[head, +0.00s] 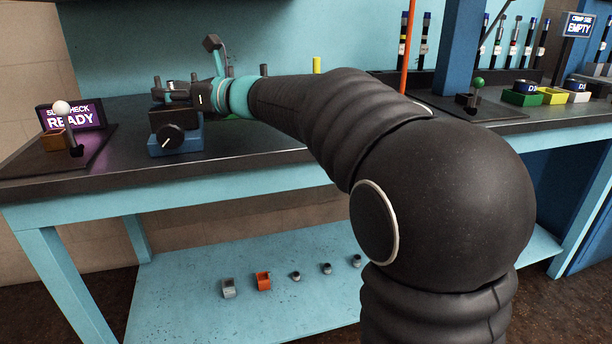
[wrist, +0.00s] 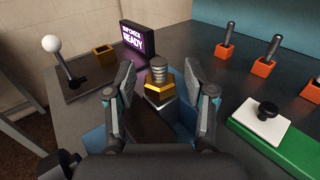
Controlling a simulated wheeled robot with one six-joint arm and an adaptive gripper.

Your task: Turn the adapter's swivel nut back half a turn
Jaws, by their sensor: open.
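The adapter (wrist: 159,65) stands upright in the wrist view, with a grey threaded top above its brass-coloured hex swivel nut (wrist: 159,90). It sits in a blue and dark holder (head: 176,143) with a black knob, near the bench's left end in the head view. My gripper (wrist: 168,84) is open, with one finger on each side of the adapter and a visible gap to the nut on both sides. In the head view my gripper (head: 172,93) is above the holder, and the adapter cannot be made out there.
A lit sign reading READY (head: 75,116), a white-knobbed lever (wrist: 54,47) and a small brown box (wrist: 103,54) stand left and behind. Orange-based pegs (wrist: 228,42) and a green block with a white plate (wrist: 262,125) are to the right. Small parts lie on the lower shelf (head: 180,300).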

